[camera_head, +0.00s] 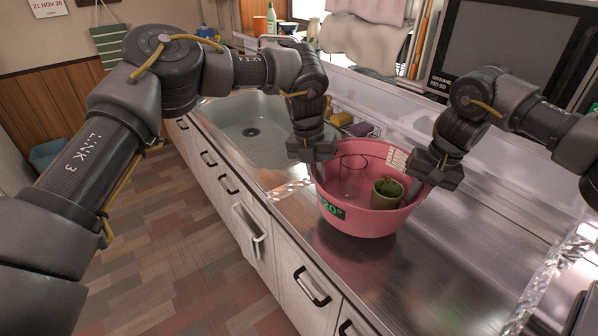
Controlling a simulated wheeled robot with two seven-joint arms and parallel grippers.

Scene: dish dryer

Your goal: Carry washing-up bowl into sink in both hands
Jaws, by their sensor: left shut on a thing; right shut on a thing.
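The pink washing-up bowl (358,221) is on or just above the steel worktop, right of the sink; I cannot tell whether it touches. Inside it are a clear glass (353,176), a green cup (386,194) and a pale ridged item (397,160). My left gripper (317,166) is shut on the bowl's left rim. My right gripper (428,180) is shut on its right rim. The fingers are partly hidden by the gripper bodies. The sink (247,130) is empty where it shows, and my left arm covers part of it.
Behind the bowl, a caddy (360,130) holds sponges at the sink's back edge. A dish dryer or similar dark-fronted appliance (505,50) stands at the back right. The steel worktop (450,270) is clear in front and to the right. One drawer front (250,228) appears to stand slightly open.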

